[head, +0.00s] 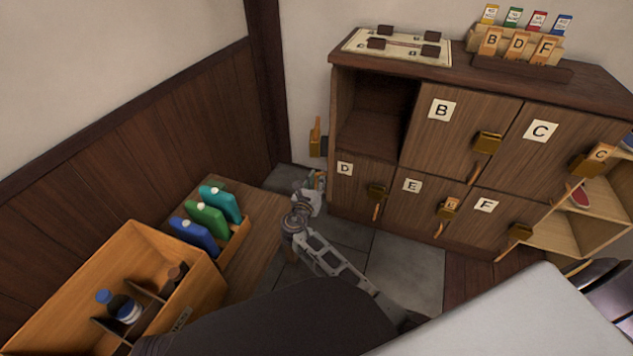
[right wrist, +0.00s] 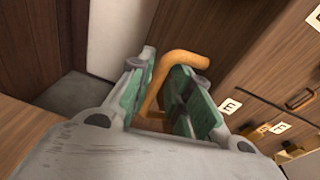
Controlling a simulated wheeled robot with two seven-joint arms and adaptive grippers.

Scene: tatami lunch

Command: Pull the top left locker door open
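The top left locker compartment (head: 375,105) shows a dark open interior, with no door across its front. A brass and orange fitting (head: 315,138) sticks out at the locker's left edge; the door itself is at most a thin edge-on strip here. My right gripper (head: 317,182) is low in front of the locker's left edge. In the right wrist view its green-padded fingers (right wrist: 160,95) are apart. A curved orange handle (right wrist: 185,58) rises between them, with gaps beside it; contact is unclear. My left gripper is out of view.
Doors B (head: 455,125), C (head: 550,145), D (head: 355,180), E (head: 425,205) and F (head: 500,220) are closed. Grey floor tiles (head: 405,270) are bare in front.

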